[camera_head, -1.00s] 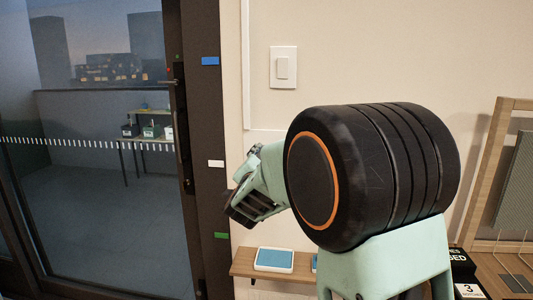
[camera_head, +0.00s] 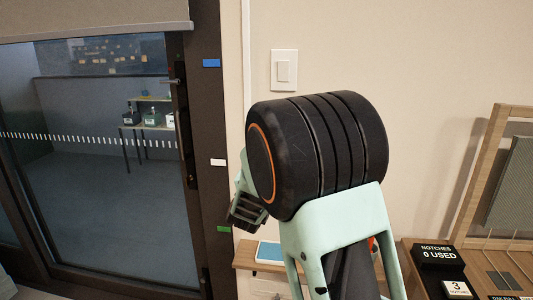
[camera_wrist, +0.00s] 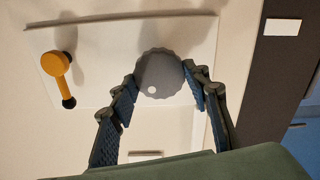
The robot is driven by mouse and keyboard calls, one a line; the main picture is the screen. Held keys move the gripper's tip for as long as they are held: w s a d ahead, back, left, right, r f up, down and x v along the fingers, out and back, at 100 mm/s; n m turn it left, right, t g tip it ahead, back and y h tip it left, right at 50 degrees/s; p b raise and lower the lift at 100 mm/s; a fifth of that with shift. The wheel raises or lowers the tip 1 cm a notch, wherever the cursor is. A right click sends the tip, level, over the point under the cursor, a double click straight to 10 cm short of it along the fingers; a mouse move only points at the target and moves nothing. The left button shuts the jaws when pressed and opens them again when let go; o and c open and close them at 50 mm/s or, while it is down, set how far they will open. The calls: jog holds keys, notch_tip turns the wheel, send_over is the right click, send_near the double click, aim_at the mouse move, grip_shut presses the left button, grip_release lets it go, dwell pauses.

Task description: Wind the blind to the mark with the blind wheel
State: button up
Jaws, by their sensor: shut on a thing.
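The grey blind (camera_head: 90,20) hangs over the top of the glass door in the head view, its bottom edge above the blue mark (camera_head: 211,63) on the dark frame. A white mark (camera_head: 217,162) and a green mark (camera_head: 224,229) sit lower on that frame. In the wrist view the blind wheel (camera_wrist: 159,73) is a grey, ridged round knob with a white dot low on its face. My gripper (camera_wrist: 161,86) is shut on the wheel, one finger at each side. In the head view my gripper (camera_head: 246,207) is partly behind my arm, which hides the wheel.
A yellow lever (camera_wrist: 57,64) stands beside the wheel on a pale plate (camera_wrist: 95,82). A wooden shelf (camera_head: 246,254) with a blue-topped device (camera_head: 270,252) is below my arm. A black box (camera_head: 436,257) reading "0 USED" and a wooden-framed board (camera_head: 508,180) are at right.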

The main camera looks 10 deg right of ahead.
jog(key=n+p, duration=1.4)
jog(key=n, duration=1.1)
jog(key=shift+a+f+p, duration=0.1)
jog(key=shift+f+p, duration=0.05)
jog(key=shift+p, duration=0.25)
jog(key=shift+w+n, duration=0.1)
jog(key=shift+n, duration=0.2)
jog(key=o, duration=1.2)
jog(key=shift+c, duration=0.2)
jog(key=shift+f, duration=0.1)
jog(key=v, duration=1.2)
